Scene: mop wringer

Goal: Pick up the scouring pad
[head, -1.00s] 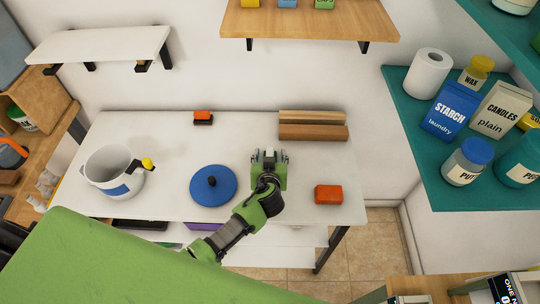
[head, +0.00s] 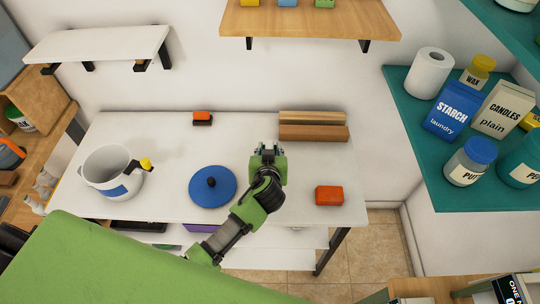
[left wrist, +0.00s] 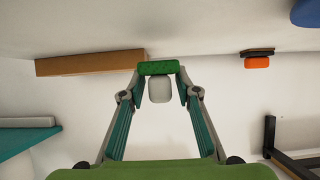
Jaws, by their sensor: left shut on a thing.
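The scouring pad (left wrist: 158,68) is a small green block in the left wrist view, held between the two fingertips of my left gripper. A pale grey rounded block shows just below it in that view; I cannot tell if it is part of the gripper. In the head view my left gripper (head: 267,151) is over the white table (head: 135,133), in front of the wooden blocks, and hides the pad. Whether the pad is clear of the table I cannot tell. My right gripper is not in view.
A blue lid (head: 212,187) and a white pot (head: 112,173) stand left of the gripper. An orange block (head: 329,195) lies to its right. Wooden blocks (head: 313,132) and an orange-topped brush (head: 202,118) are at the back. A teal shelf (head: 425,165) is at the right.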

